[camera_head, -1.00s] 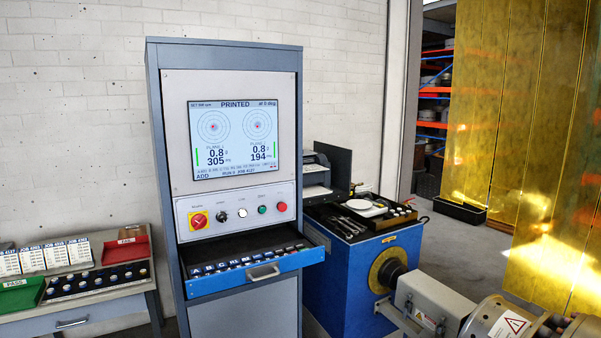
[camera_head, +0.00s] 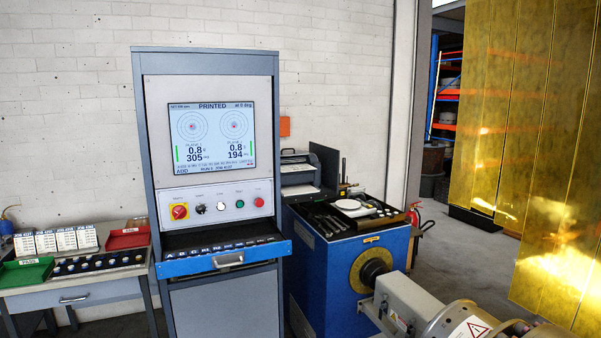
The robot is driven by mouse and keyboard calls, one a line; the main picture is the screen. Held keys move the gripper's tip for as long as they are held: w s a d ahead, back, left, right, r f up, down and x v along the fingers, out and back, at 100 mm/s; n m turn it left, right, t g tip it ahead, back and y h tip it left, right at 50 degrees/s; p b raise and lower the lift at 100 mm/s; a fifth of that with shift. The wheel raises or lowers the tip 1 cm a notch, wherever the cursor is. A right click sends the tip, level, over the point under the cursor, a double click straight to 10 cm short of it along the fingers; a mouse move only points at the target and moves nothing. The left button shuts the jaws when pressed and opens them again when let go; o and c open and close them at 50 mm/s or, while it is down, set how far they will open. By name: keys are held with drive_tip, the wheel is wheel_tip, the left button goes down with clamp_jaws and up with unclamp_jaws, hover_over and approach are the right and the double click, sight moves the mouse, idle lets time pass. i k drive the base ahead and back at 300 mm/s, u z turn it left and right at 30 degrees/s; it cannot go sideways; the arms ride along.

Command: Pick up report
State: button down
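The control cabinet's screen (camera_head: 213,138) reads PRINTED, with values 0.8 and 305 on the left and 0.8 and 194 on the right. A dark printer (camera_head: 299,172) stands behind the blue machine, right of the cabinet. Its front tray has a pale area, but I cannot tell whether that is the report sheet. My gripper is not in view.
A side table (camera_head: 95,287) at left holds job cards, a green tray (camera_head: 27,271) and a red tray (camera_head: 128,238). Yellow curtains (camera_head: 520,120) hang at right.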

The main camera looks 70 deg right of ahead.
sight(292, 168)
drive_tip(key=u, duration=0.25)
drive_tip(key=k, duration=0.65)
drive_tip(key=z, duration=2.3)
drive_tip(key=i, duration=1)
drive_tip(key=z, duration=0.05)
